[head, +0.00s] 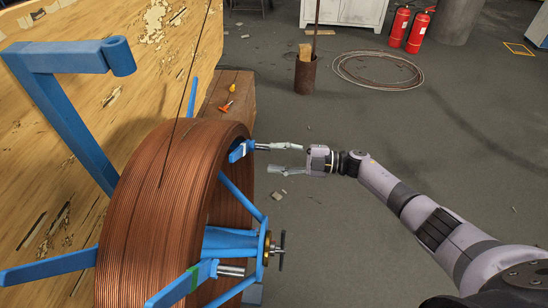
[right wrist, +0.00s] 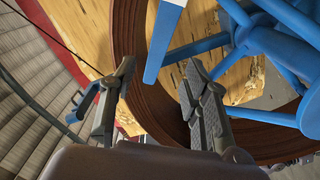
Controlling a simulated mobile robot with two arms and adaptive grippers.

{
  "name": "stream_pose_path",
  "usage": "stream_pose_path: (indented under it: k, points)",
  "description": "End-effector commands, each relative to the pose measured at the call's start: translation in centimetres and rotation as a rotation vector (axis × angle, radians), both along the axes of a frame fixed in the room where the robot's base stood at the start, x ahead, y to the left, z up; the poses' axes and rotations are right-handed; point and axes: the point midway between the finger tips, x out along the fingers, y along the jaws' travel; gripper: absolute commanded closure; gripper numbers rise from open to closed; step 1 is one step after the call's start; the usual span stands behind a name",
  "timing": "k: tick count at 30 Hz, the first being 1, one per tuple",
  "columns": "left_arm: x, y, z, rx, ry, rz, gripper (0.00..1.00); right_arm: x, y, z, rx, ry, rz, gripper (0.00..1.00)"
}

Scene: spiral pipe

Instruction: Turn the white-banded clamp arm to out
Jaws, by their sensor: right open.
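The white-banded clamp arm (head: 237,152) is a short blue bar at the upper right rim of the copper coil (head: 165,195), with a pale band and a metal rod at its right end. My right gripper (head: 276,158) is open just right of it; its upper finger is close to the rod, and I cannot tell whether they touch. In the right wrist view, a blue bar with a pale top end (right wrist: 163,42), seemingly this clamp arm, shows between the open fingers of my right gripper (right wrist: 160,66). My left gripper is not in view.
A green-banded blue clamp arm (head: 182,285) is at the coil's lower front. The blue hub (head: 232,243) has a handle at its right. A blue post (head: 65,115) rises at left before a wooden panel (head: 150,50). Open floor (head: 340,240) is at right.

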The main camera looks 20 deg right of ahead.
Motion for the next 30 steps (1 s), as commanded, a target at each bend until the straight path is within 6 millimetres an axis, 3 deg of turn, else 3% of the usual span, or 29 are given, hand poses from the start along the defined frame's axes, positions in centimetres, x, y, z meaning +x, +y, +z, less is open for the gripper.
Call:
stream_pose_path:
  k: [5, 12, 18, 24, 30]
  points:
    - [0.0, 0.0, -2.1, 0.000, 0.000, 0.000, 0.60, -0.9, 0.8, -2.1, -0.035, -0.141, -0.011, 0.71]
    - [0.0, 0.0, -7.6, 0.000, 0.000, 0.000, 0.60, -3.4, 2.6, -6.1, -0.195, -0.659, -0.091, 0.87]
    - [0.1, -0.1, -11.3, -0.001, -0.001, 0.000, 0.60, -5.4, 3.1, -8.0, -0.369, -1.069, -0.188, 1.00]
    - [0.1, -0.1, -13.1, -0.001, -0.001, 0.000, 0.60, -6.5, 3.1, -8.5, -0.499, -1.310, -0.252, 1.00]
    - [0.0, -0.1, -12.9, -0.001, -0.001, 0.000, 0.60, -6.5, 3.5, -8.0, -0.535, -1.373, -0.269, 1.00]
